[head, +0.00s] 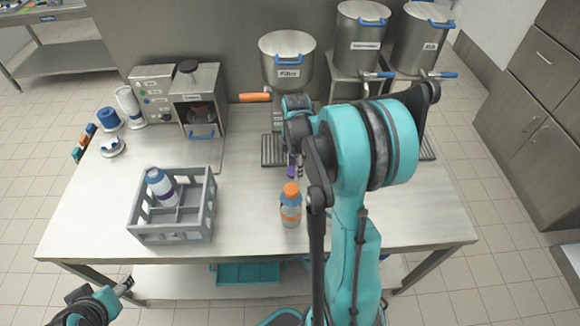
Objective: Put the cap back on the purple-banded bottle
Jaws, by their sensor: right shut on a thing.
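A white bottle with a purple band (166,194) and a blue upper part stands tilted in the grey crate (175,236); I cannot tell whether its top is capped. My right gripper (292,160) is over the middle of the table, partly hidden by my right arm. It is shut on a small purple thing (291,172), which looks like a cap, to the right of the crate and behind the orange-capped bottle. My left gripper (124,286) is low at the bottom left, off the table's front edge; its fingers are too small to read.
An orange-capped bottle (290,206) stands near the front edge. A filling machine (198,100) and a steel dispenser (288,62) stand at the back. Small items, including a blue-topped container (109,118), are at the back left. The table between crate and orange-capped bottle is clear.

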